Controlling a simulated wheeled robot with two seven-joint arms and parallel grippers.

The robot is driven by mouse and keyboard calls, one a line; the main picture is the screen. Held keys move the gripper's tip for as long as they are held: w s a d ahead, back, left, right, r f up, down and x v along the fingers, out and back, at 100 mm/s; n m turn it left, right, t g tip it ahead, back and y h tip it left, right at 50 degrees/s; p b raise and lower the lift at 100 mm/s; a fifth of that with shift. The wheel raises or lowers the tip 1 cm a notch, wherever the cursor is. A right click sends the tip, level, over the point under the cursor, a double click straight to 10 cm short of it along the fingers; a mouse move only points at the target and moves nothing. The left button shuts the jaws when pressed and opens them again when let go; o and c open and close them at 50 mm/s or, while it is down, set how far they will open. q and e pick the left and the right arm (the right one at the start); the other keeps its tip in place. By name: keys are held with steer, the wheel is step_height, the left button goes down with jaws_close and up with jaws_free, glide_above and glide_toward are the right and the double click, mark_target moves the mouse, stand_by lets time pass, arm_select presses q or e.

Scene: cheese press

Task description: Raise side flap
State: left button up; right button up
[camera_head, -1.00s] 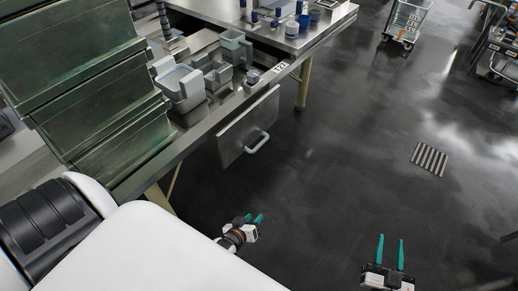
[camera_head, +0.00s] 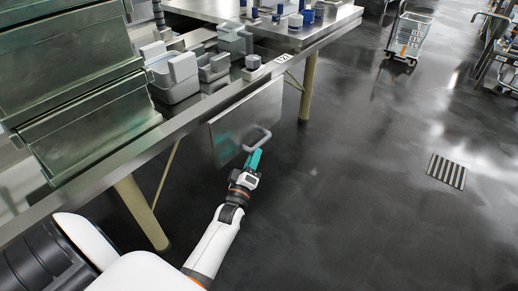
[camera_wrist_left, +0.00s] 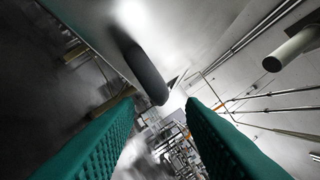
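The side flap (camera_head: 232,122) is a grey metal panel hanging down from the table's edge. Its pale loop handle (camera_head: 262,136) sticks out near its lower right. My left gripper (camera_head: 255,158) has teal fingers and is just below the handle in the head view. My right gripper is out of view.
The steel table (camera_head: 205,112) carries grey block moulds (camera_head: 176,76) and blue-and-white items farther back. Green-grey metal panels (camera_head: 75,85) stand at left. A table leg (camera_head: 142,212) is near my left arm. The dark floor to the right is open around a drain grate (camera_head: 447,171).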

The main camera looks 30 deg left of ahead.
mark_target(259, 143)
arm_select(q)
steer(key=b+x, duration=0.1)
steer(key=x, duration=0.4)
steer(key=shift+w+a, duration=0.15)
steer(key=shift+w, duration=0.2)
jaws_close()
